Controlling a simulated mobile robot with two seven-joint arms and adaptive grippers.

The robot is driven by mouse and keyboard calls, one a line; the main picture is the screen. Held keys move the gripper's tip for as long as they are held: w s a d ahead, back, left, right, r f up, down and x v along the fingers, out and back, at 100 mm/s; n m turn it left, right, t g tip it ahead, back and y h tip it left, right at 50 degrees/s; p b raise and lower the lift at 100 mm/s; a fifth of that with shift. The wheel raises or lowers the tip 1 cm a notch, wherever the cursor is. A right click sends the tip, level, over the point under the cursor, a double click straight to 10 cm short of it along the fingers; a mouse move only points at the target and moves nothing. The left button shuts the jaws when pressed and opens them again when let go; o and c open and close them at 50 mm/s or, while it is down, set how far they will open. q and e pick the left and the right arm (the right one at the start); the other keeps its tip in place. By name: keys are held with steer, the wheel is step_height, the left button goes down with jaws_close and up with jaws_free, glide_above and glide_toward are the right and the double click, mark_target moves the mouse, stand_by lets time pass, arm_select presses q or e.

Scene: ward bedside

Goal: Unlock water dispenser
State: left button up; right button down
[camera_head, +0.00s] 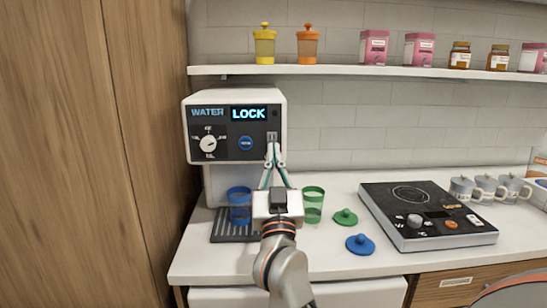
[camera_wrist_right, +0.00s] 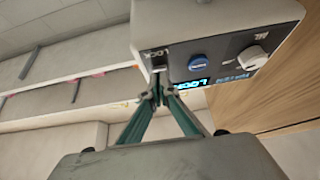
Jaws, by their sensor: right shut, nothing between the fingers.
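The white water dispenser (camera_head: 236,175) stands at the left end of the counter. Its lit display (camera_head: 249,113) reads LOCK. A white dial (camera_head: 208,143) and a round blue button (camera_head: 246,143) sit on its dark front panel. A small lock switch (camera_head: 271,136) is at the panel's right edge; in the right wrist view it shows beside the word LOCK (camera_wrist_right: 158,62). My right gripper (camera_head: 273,148) is shut and empty, its fingertips just below the switch; I cannot tell whether they touch it. It also shows in the right wrist view (camera_wrist_right: 160,95). My left gripper is not in view.
A blue cup (camera_head: 239,206) stands on the dark drip tray (camera_head: 226,235), and a green cup (camera_head: 313,205) is beside my right gripper. Green (camera_head: 345,216) and blue (camera_head: 360,244) lids lie on the counter. A cooktop (camera_head: 425,220) and grey mugs (camera_head: 490,184) are right. A shelf (camera_head: 350,71) runs above.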

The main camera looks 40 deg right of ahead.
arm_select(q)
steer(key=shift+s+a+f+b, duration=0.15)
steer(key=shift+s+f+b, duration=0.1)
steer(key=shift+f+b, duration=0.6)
arm_select(e)
steer(key=f+v, duration=0.1)
steer(key=v, duration=1)
steer(key=shift+f+h, duration=0.35)
steer(key=shift+h, duration=0.05)
steer(key=shift+w, duration=0.15)
